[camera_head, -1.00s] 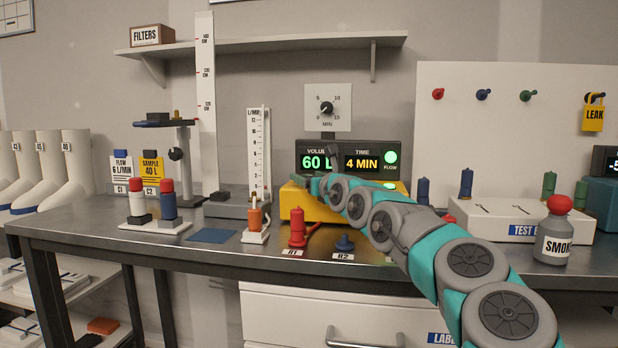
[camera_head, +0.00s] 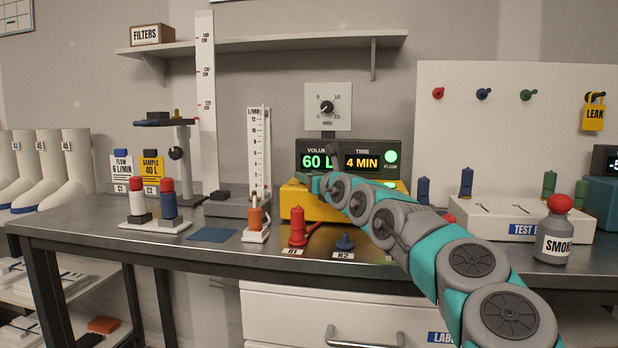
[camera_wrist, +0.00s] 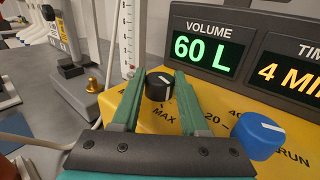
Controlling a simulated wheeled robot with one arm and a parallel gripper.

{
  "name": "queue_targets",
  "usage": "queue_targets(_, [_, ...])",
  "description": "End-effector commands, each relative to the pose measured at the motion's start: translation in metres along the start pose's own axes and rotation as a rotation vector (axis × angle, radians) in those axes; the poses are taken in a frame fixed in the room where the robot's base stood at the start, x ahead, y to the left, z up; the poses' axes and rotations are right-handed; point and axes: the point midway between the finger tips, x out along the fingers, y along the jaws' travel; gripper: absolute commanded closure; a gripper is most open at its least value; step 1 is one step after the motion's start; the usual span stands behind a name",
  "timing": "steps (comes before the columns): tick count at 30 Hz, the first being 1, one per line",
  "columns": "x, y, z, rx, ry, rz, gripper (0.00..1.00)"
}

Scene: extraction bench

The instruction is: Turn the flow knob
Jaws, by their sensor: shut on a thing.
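In the wrist view a black knob (camera_wrist: 159,86) with a white pointer mark stands on top of the yellow unit (camera_wrist: 225,112). In the head view the yellow unit (camera_head: 292,200) stands behind my gripper, and my arm hides the knob. The flow label on the yellow top cannot be read.
A blue knob (camera_wrist: 258,135) by "RUN" stands close to the right finger. The display (camera_head: 348,160) reads 60 L and 4 MIN, with a green FLOW light. A tall white flow gauge (camera_head: 258,150) and a brass post (camera_wrist: 93,85) stand left of the yellow unit.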

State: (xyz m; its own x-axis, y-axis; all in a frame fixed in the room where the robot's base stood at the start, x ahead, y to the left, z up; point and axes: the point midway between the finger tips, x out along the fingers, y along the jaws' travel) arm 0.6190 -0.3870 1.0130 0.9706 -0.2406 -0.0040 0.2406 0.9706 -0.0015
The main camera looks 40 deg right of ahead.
Motion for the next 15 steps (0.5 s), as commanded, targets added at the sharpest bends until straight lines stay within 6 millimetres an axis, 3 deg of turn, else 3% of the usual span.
queue_targets(7, [-0.0030,-0.0058,0.0096,0.005,-0.012,0.052,1.00])
queue_targets(15, [-0.0010,-0.0046,0.0037,0.003,-0.010,0.109,1.00])
